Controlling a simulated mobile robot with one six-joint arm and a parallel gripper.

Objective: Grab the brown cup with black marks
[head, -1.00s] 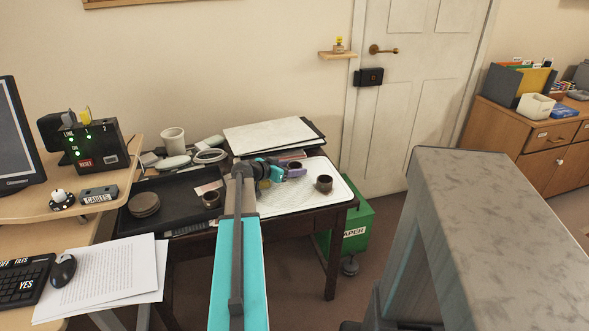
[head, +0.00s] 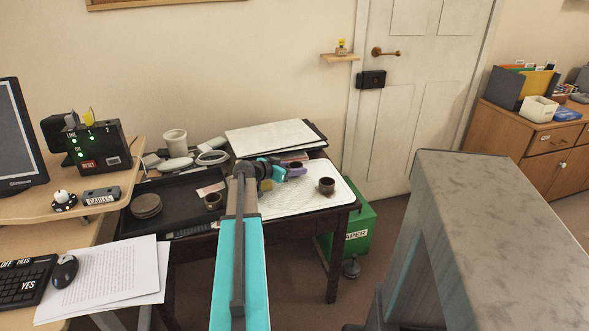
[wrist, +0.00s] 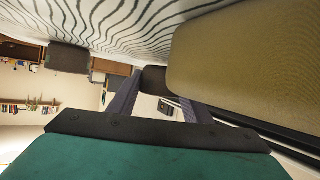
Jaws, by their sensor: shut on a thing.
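A small dark brown cup (head: 296,165) stands at the purple fingers of my gripper (head: 299,171), over the white tray (head: 300,202) in the head view. In the wrist view my gripper (wrist: 157,82) is shut on this dark cup (wrist: 154,77), which shows between the two fingertips. A second dark brown cup (head: 327,186) stands upright on the white tray to the right; a cup (wrist: 70,57) also shows at the left in the wrist view. Black marks on the cups are too small to make out.
The black tray (head: 175,207) also holds round brown discs (head: 146,205). A white cup (head: 174,142) and grey items stand behind it. A stack of boards (head: 270,137) lies behind my gripper. A green bin (head: 362,230) stands right of the table.

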